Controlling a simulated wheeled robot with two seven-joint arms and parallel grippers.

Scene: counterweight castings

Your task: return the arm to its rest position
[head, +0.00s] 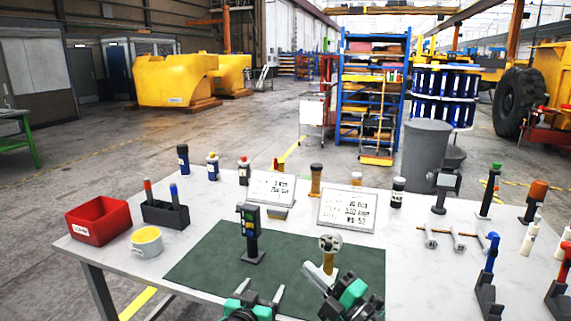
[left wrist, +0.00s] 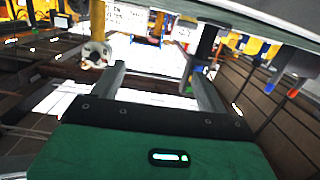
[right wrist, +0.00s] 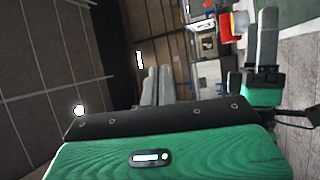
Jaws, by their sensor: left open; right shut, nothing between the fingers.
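My left gripper (head: 260,290) is at the front edge of the dark green mat (head: 205,262). Its two fingers stand apart with nothing between them, as the left wrist view (left wrist: 162,78) also shows. My right gripper (head: 312,270) is just to its right, over the mat, with its fingers together and empty. The right wrist view also shows its fingers (right wrist: 157,86) side by side. A round-headed metal piece with a tan handle (head: 329,243) stands just beyond the right gripper; I cannot tell from the head view whether they touch.
Two written boards (head: 347,209) are behind. Several tools and clamps (head: 487,280) crowd the right side. The mat's left part is clear.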

